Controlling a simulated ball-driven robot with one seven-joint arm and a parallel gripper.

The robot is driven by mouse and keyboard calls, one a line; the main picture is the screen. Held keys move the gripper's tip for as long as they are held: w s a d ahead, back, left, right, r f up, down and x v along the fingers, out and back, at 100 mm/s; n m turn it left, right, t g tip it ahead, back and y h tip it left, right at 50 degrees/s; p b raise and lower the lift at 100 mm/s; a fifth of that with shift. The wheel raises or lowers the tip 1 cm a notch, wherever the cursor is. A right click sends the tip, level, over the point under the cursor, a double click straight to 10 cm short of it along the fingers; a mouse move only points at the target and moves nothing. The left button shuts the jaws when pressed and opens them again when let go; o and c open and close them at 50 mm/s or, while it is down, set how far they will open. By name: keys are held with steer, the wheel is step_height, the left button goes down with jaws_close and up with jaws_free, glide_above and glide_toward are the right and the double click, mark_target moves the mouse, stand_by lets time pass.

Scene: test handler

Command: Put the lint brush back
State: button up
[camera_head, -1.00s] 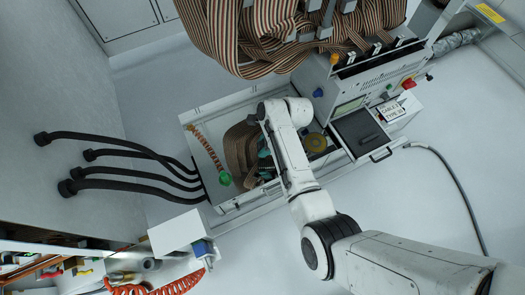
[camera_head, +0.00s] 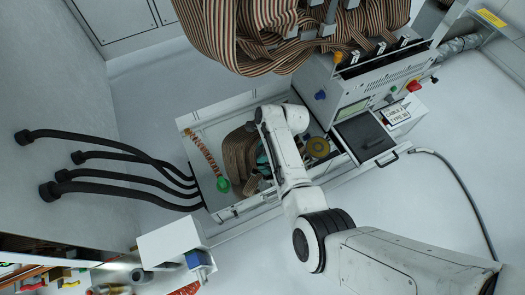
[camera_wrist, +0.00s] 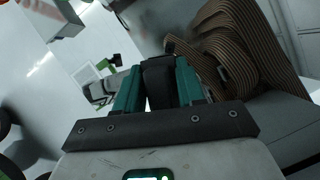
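My gripper (camera_head: 264,160) is low over the bench top in the head view, partly hidden by my own arm. In the wrist view its two teal fingers (camera_wrist: 160,88) stand on either side of a dark, narrow object (camera_wrist: 158,76), which looks like the handle of the lint brush. The fingers appear to press on it from both sides. Its far end is dark and hard to make out. The brush cannot be made out in the head view. Which place it belongs in is not clear from these views.
A striped ribbon cable (camera_head: 238,158) lies left of my gripper and also fills the upper right of the wrist view (camera_wrist: 240,45). A coiled orange cord with a green end (camera_head: 222,184) lies further left.

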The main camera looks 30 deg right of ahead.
steer(key=o, duration=0.4)
steer(key=p+v, duration=0.6)
steer(key=v, duration=0.6)
steer(key=shift+p, duration=0.35)
